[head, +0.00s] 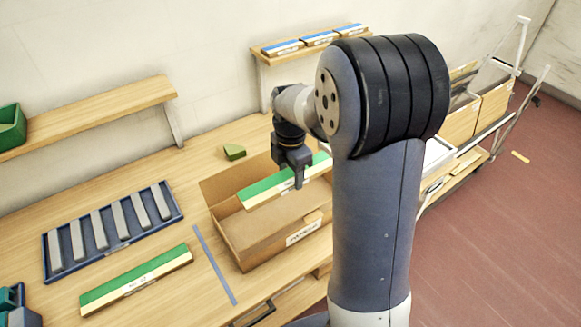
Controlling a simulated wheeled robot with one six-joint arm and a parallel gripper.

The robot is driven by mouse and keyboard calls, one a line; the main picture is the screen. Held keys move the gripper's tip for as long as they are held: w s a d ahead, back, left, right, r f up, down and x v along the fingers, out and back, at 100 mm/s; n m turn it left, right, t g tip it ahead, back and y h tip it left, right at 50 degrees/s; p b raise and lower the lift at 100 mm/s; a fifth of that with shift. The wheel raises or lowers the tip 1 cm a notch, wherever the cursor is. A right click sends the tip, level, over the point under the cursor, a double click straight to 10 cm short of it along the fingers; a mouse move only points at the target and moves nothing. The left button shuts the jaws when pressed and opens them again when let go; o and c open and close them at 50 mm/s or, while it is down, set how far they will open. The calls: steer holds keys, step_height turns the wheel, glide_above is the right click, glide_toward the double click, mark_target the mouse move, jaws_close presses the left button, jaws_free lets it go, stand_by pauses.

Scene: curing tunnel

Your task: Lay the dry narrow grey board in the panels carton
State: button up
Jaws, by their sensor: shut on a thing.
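My gripper (298,181) is shut on a long board with a green and cream face (262,190). It holds the board over an open brown carton (235,249) with a white label on its front, whose print I cannot read for certain. The right part of the board and carton is hidden behind my arm. The carton floor that shows is bare. Several narrow grey boards (118,221) lie side by side in a blue tray (112,247) at the left. I cannot tell which of them is dry.
Another green and cream board (136,281) lies on the table, left of a blue strip (214,264). A green wedge (234,152) sits behind the carton. Shelves (96,118) line the wall. A cart with cartons (493,102) stands at right.

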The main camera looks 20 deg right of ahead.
mark_target(291, 219)
steer(key=shift+f+b, duration=6.05)
steer(key=shift+f, duration=2.5)
steer(key=shift+f+b, duration=0.3)
steer(key=shift+f, duration=0.15)
steer(key=o, duration=1.1)
steer(key=shift+r, duration=0.15)
step_height(291, 219, up, 11)
steer(key=shift+f, duration=0.25)
